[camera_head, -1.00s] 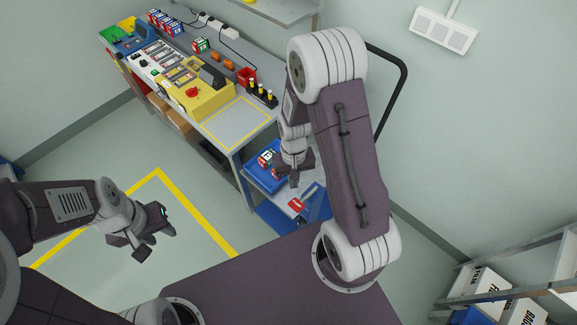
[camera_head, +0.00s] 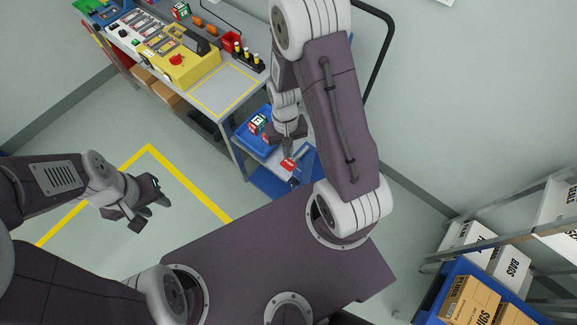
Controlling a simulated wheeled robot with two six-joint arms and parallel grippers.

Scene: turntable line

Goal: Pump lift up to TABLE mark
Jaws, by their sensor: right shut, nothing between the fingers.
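The blue pump lift (camera_head: 270,183) stands at the right end of the workbench (camera_head: 232,112). Its platform carries a blue tray (camera_head: 243,138) with red-and-white boxes (camera_head: 258,124) in it, and sits lower than the bench top. A red part (camera_head: 289,164) shows at the lift's near side. My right gripper (camera_head: 287,150) points down, shut and empty, just above that red part; whether it touches cannot be told. No TABLE mark is readable. My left gripper (camera_head: 147,211) hangs empty over the floor at left, its fingers apart.
The bench holds a yellow machine (camera_head: 187,62), a yellow-outlined area (camera_head: 223,91) and yellow-topped bottles (camera_head: 245,55). A shelf with a blue crate (camera_head: 428,307) of cartons is at lower right. Floor at left is clear.

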